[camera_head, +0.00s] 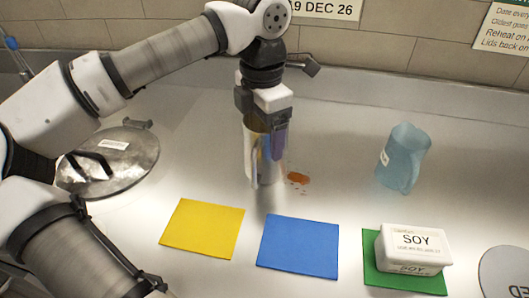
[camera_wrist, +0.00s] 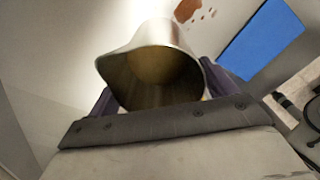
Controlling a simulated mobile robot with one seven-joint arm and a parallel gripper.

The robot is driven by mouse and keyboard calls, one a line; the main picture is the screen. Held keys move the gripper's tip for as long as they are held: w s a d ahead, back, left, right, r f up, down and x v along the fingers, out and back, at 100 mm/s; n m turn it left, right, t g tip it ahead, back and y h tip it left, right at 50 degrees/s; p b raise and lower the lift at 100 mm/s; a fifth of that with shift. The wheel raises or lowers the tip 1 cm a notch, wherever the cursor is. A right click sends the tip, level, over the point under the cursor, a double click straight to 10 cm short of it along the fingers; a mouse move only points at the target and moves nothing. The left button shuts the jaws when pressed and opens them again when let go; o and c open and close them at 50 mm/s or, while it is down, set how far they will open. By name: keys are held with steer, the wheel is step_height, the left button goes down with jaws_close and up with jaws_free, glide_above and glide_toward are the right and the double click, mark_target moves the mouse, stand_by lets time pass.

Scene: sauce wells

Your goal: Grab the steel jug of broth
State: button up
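The steel jug (camera_head: 252,158) stands upright on the counter, left of centre in the head view. In the wrist view the jug (camera_wrist: 150,58) shows its open mouth and spout, with brownish broth (camera_wrist: 150,68) inside. My gripper (camera_head: 268,142) points down at the jug from above. In the wrist view its purple fingers (camera_wrist: 160,88) lie on both sides of the jug, close to its walls. The jug's rim hides parts of the fingers, so I cannot tell whether they press on it.
A blue translucent jug (camera_head: 403,158) stands to the right. A white SOY tub (camera_head: 413,245) sits on a green mat (camera_head: 385,279). Yellow (camera_head: 203,228) and blue (camera_head: 298,244) mats lie in front. A round steel lid (camera_head: 118,170) lies left. Reddish-brown spills (camera_head: 298,178) are beside the steel jug.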

steer(key=c, duration=1.4)
steer(key=shift+c, duration=0.2)
steer(key=shift+r, duration=0.2)
